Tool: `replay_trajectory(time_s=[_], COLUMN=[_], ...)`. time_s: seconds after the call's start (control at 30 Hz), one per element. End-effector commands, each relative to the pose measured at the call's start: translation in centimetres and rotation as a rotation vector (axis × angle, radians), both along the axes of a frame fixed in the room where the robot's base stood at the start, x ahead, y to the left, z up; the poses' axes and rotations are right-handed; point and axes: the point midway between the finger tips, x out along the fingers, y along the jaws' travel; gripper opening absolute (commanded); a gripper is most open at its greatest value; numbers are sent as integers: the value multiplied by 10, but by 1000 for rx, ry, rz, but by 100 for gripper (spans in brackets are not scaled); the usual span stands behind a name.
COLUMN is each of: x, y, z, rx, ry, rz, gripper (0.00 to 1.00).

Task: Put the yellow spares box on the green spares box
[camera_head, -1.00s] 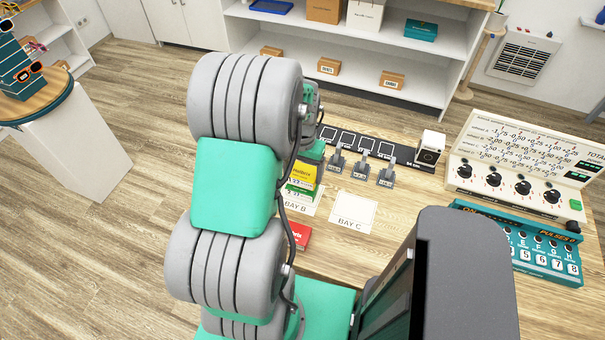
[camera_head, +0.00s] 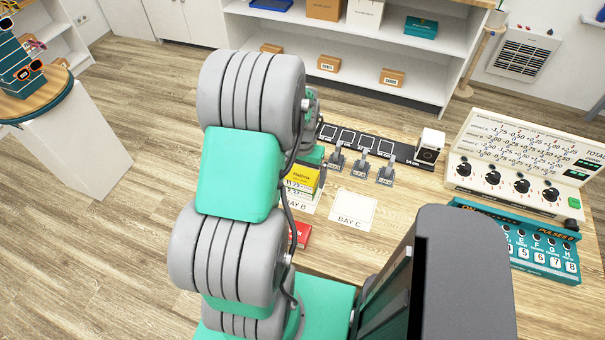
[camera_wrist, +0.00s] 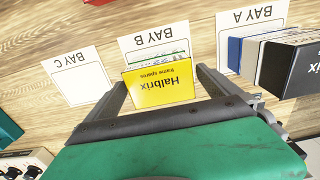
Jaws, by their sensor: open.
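The yellow spares box (camera_head: 301,179), marked Halbrix, is at Bay B on the table. In the wrist view the yellow box (camera_wrist: 160,86) lies between my gripper's fingers (camera_wrist: 161,78). My gripper is open, with one finger at each side of the box; whether either touches it I cannot tell. The green spares box (camera_wrist: 154,57) shows only as a narrow strip past the yellow box's far edge. It appears to be underneath, mostly covered. The yellow box looks level and about aligned with it. In the head view my arm hides part of this spot.
Bay C's card (camera_head: 352,209) is empty. A red box (camera_head: 301,234) lies nearer my arm. At Bay A stand a blue box (camera_wrist: 234,52) and a black box (camera_wrist: 296,70). Small grey clamp-like items (camera_head: 361,168) and a dial panel (camera_head: 520,175) are to the right.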

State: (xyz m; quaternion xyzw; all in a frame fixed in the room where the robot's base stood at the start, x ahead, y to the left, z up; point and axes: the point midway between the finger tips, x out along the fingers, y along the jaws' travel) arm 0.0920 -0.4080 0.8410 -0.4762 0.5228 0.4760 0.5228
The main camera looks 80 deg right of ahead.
Motion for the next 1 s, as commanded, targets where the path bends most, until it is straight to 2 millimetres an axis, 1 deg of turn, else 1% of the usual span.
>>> replay_trajectory(time_s=[0.07,0.17,0.4,0.5,0.6,0.73,0.77,0.83,0.87,0.9,0.97,1.0], x=[0,0,0,0,0,4,10,35,51,77,120,149], y=[-1,-2,-1,-1,0,1,2,10,16,28,53,75], z=[9,27,89,108,118,124,125,131,135,141,152,158], rx=[-4,-7,-6,-4,-1,-3,-6,-19,-29,-42,-69,-88], ry=[-1,0,0,-1,0,-1,0,-2,-4,-7,-16,-23], rz=[0,0,0,0,0,11,26,99,145,223,363,465], gripper=[100,100,100,100,100,100,100,100,100,100,100,100])
